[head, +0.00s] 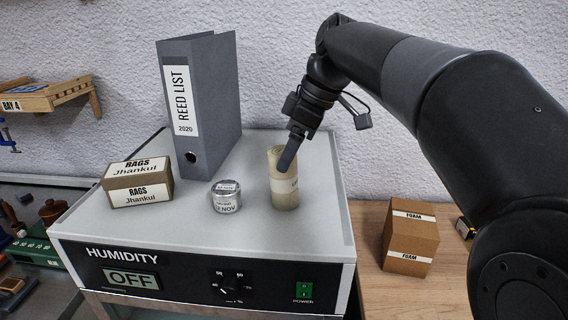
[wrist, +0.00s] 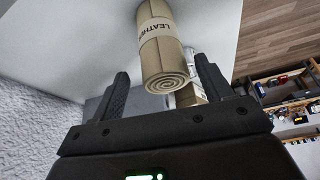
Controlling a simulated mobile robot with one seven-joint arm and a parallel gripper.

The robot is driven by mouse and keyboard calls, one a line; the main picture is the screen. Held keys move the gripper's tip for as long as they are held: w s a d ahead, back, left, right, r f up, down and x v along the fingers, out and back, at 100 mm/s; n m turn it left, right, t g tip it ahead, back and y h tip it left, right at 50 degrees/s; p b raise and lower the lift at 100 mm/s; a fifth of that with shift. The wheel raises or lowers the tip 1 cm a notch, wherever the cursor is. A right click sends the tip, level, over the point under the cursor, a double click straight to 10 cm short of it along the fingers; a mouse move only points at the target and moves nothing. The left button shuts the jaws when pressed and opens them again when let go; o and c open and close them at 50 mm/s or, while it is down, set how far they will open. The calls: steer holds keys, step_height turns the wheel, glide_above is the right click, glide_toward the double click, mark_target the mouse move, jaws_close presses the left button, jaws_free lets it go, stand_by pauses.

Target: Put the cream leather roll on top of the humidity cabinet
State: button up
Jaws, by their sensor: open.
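The cream leather roll (head: 284,186) stands upright on the humidity cabinet's (head: 327,219) grey top, right of the middle, with a white label around it. In the wrist view the leather roll (wrist: 163,48) shows its spiral end and part of the label, lying between the lines of my two fingers. My gripper (head: 290,155) is at the roll's upper part in the head view; one finger hides part of it. In the wrist view my gripper (wrist: 163,90) is open, with a gap visible on both sides of the roll.
On the cabinet top stand a grey reed list binder (head: 205,95), a rags box (head: 138,183) and a small labelled tin (head: 226,197). A foam box (head: 409,238) stands on the wooden surface to the right. The cabinet top's right front corner is clear.

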steer(key=v, duration=0.7)
steer(key=shift+d+r, duration=0.1)
steer(key=s+d+f+m+t+h, duration=0.4)
steer(key=s+d+f+m, duration=0.8)
steer(key=d+f+m, duration=0.15)
steer(key=s+d+f+m, duration=0.1)
steer(key=s+f+m, duration=0.1)
steer(key=s+f, duration=0.5)
step_height(320, 180, down, 3)
steer(key=shift+s+d+f+m+t+h, duration=0.2)
steer(key=shift+d+m+t+h, duration=0.1)
steer(key=shift+m+t, duration=0.1)
